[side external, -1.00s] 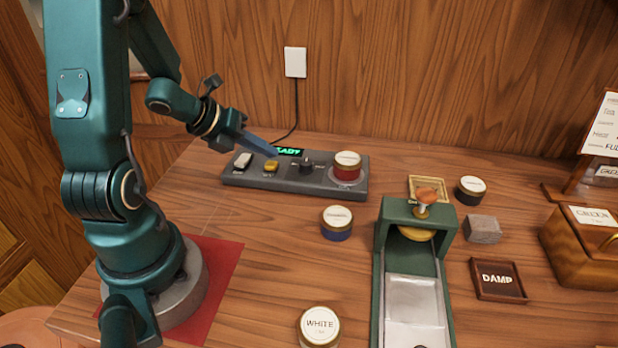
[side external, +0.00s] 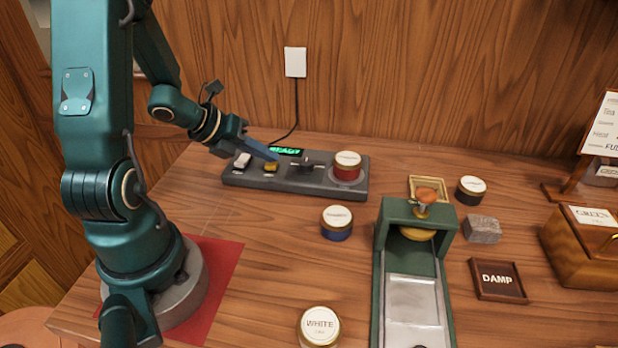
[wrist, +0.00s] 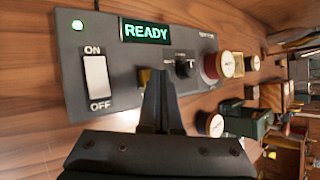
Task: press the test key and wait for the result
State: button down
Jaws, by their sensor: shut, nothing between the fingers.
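The dark grey tester (side external: 300,183) lies along the back of the table. Its yellow test key (side external: 271,167) sits between the white switch (side external: 242,160) and a black knob (side external: 307,164). In the wrist view the key (wrist: 144,76) is mostly hidden behind my fingers. My gripper (side external: 277,158) is shut and empty, its fingertips just over the key; I cannot tell whether they touch it. My fingertips also show in the wrist view (wrist: 160,74). The tester's display (wrist: 146,31) reads READY in green, and a green light (wrist: 77,25) is lit beside the ON/OFF switch (wrist: 97,82).
A red tin (side external: 347,168) stands on the tester's right end. A blue tin (side external: 337,224), a WHITE tin (side external: 319,327) and a green press (side external: 385,265) stand in front. A DAMP tray (side external: 498,281) and a wooden box (side external: 585,243) are at the right.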

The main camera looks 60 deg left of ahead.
aim_at(266, 166)
jog(key=shift+f, duration=0.3)
dwell(0.5)
jog(key=shift+r, duration=0.9)
jog(key=shift+r, duration=2.5)
